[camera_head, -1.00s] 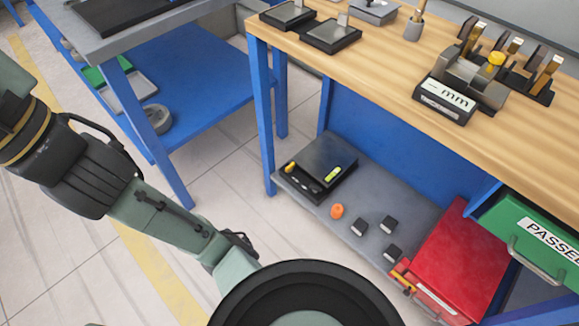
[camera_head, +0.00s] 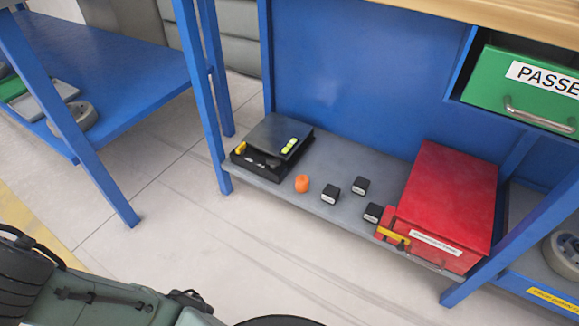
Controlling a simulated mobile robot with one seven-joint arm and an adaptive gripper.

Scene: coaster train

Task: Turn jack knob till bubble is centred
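A low black and grey jack-like device (camera_head: 272,145) sits at the left end of the grey lower shelf. A small yellow knob (camera_head: 241,147) shows at its left side. A yellow-green level vial (camera_head: 289,146) lies on its grey top plate. The vial is too small here to tell where the bubble is. My gripper is not in view; only parts of my arm show at the lower left, well away from the device.
On the shelf (camera_head: 345,158) are an orange knob-like piece (camera_head: 302,184), several small black blocks (camera_head: 330,194) and a red box (camera_head: 447,205) with a yellow-handled latch. A blue table leg (camera_head: 204,100) stands left of the device. Open floor (camera_head: 240,245) lies in front.

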